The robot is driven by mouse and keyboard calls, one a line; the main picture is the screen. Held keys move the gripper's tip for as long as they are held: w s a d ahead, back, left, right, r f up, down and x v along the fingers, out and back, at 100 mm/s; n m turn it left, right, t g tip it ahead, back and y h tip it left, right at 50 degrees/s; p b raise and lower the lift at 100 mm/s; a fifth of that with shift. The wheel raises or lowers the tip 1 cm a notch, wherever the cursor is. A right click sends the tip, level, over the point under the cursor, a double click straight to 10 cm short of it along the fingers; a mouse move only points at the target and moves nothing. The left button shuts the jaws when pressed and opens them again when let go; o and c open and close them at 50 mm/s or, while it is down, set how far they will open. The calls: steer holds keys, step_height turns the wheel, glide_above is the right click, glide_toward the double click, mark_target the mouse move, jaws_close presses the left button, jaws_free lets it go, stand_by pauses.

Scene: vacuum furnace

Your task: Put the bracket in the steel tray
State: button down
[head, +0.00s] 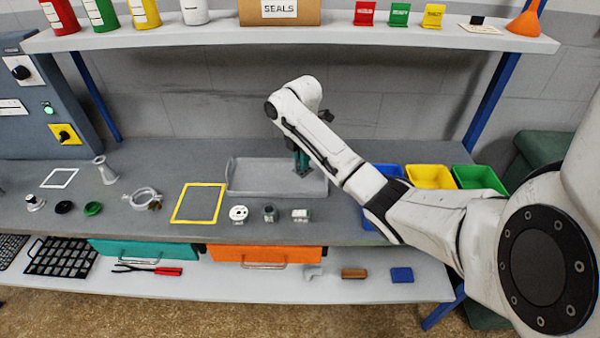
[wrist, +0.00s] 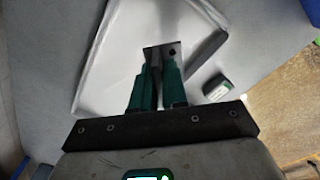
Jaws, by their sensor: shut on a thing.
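My gripper (head: 301,160) is over the right part of the steel tray (head: 245,181), which lies on the bench. In the wrist view my gripper (wrist: 157,75) has its teal fingers shut on the bracket (wrist: 163,50), a small dark grey metal piece with a hole. The bracket sticks out past the fingertips, and its lower part is hidden by them. The light grey tray (wrist: 122,50) shows below it in the wrist view. I cannot tell whether the bracket touches the tray floor. The tray looks empty otherwise.
Blue, yellow (head: 430,176) and green bins stand right. A shelf (head: 290,38) hangs above.

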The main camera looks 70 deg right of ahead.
steer(key=shift+w+d+f, duration=0.3)
steer(key=shift+f, duration=0.25)
steer(key=shift+w+d+f, duration=0.25)
steer(key=shift+d+f, duration=0.05)
steer(key=shift+f, duration=0.2)
steer(key=shift+f+p, duration=0.5)
steer(key=shift+f, duration=0.9)
steer(key=shift+f, duration=0.1)
steer(key=c, duration=1.2)
jaws_free()
steer(key=shift+o, duration=0.2)
steer(key=shift+r+b, duration=0.5)
steer(key=shift+r, duration=3.35)
